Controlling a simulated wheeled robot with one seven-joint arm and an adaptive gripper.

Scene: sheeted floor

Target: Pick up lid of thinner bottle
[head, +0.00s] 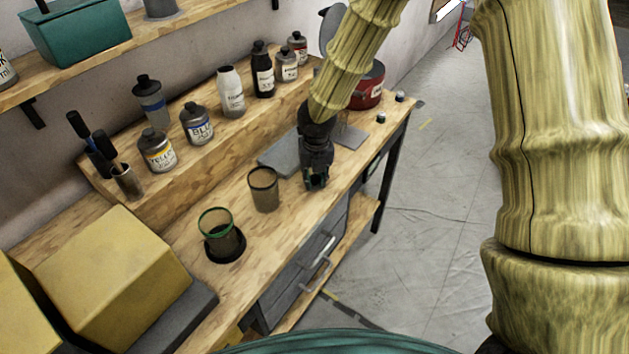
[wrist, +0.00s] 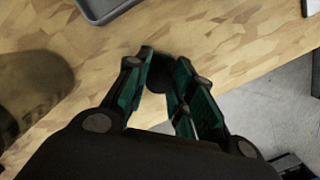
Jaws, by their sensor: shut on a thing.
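My gripper (head: 316,182) is low over the front part of the wooden workbench, right of a brown translucent cup. In the wrist view its two fingers (wrist: 163,72) are shut on a small dark round piece, the lid (wrist: 159,76), which they partly hide. The lid cannot be made out in the head view. Several bottles stand on the raised shelf, among them a white bottle (head: 231,92) and a black one (head: 263,72). Their labels are too small to tell which is thinner.
The brown cup (head: 264,190) and a green-rimmed cup (head: 222,238) stand left of my gripper. A grey plate (head: 283,155) lies behind it. A red pot (head: 368,88) and two small pieces (head: 381,117) are near the bench's right end. Yellow boxes (head: 112,275) fill the left.

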